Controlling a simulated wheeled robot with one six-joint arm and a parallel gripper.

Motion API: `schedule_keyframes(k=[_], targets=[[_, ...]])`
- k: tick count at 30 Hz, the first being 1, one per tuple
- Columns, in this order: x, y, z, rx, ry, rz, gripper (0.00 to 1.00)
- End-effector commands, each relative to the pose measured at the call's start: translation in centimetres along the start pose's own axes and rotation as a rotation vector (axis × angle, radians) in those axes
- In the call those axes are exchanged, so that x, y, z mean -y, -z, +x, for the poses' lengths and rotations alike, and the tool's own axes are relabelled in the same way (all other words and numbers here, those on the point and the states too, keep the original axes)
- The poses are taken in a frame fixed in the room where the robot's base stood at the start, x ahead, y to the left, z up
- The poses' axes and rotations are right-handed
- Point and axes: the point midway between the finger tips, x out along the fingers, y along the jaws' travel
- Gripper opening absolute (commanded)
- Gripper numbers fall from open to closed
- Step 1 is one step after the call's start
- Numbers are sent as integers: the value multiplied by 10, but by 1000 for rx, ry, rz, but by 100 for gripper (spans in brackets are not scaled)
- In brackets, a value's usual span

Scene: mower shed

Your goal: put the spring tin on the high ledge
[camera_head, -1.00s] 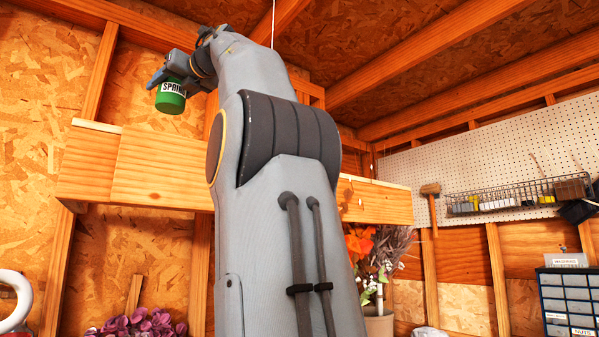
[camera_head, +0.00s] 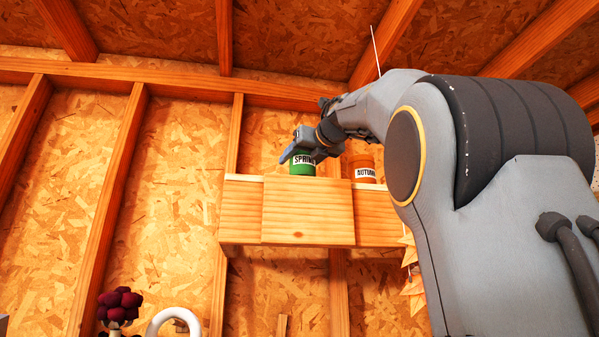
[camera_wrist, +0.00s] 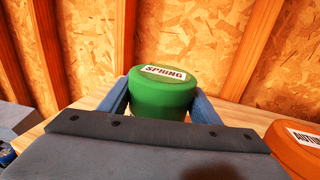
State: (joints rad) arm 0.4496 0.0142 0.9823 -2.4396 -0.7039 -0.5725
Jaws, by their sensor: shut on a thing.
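The green spring tin (camera_head: 302,164) is between the fingers of my gripper (camera_head: 299,150), at the top of the high wooden ledge (camera_head: 308,212). In the wrist view the tin (camera_wrist: 163,92) is upright, with a blue finger on each side, and my gripper (camera_wrist: 160,100) is shut on it. The ledge's top surface (camera_wrist: 240,114) shows behind it. The ledge's front board hides the tin's base in the head view, so I cannot tell whether it touches the ledge.
An orange autumn tin (camera_head: 364,166) stands on the ledge to the right of the spring tin; it also shows in the wrist view (camera_wrist: 293,146). A grey block-like thing (camera_wrist: 14,121) is at the left of the wrist view. Wall studs rise behind the ledge.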

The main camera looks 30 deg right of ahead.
Motion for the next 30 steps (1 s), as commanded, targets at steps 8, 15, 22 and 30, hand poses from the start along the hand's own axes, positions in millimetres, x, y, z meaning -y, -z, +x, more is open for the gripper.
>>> schedule_keyframes(k=[8, 15, 22, 30], targets=[[0, 26, 0, 0, 0, 1, 27], [0, 26, 0, 1, 0, 0, 27], [0, 30, 0, 0, -1, 0, 70], [0, 29, 0, 0, 0, 0, 76]])
